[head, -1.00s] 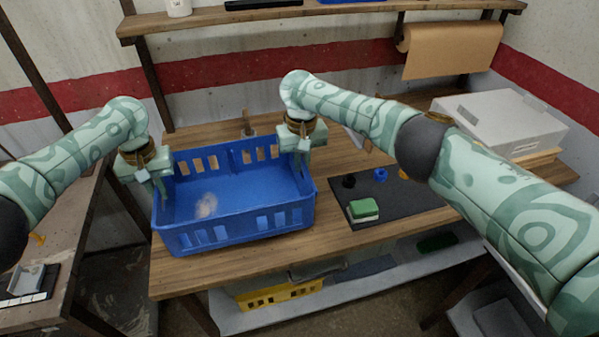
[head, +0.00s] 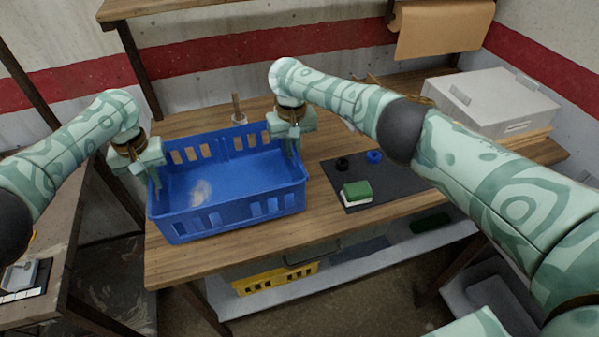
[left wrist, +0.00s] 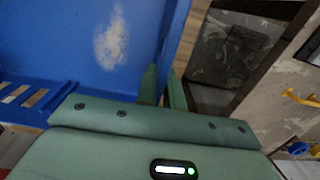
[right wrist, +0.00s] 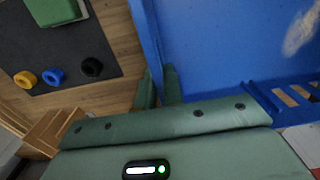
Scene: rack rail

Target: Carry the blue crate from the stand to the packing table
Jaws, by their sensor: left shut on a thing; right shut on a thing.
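The blue crate (head: 228,213) is over the left part of the wooden packing table (head: 330,234) in the head view. It is empty apart from a pale worn patch on its floor. My left gripper (head: 155,182) is shut on its left wall, and the left wrist view shows the fingers (left wrist: 163,90) on either side of that wall. My right gripper (head: 292,150) is shut on its right wall, with the fingers (right wrist: 158,88) astride it in the right wrist view. I cannot tell whether the crate's underside touches the tabletop.
A dark mat (head: 400,188) with a green-and-white block (head: 356,193) and small rings lies right of the crate. A wooden peg (head: 237,108) stands behind it. A grey box (head: 490,100) is at the back right. A yellow crate (head: 275,279) sits on the lower shelf.

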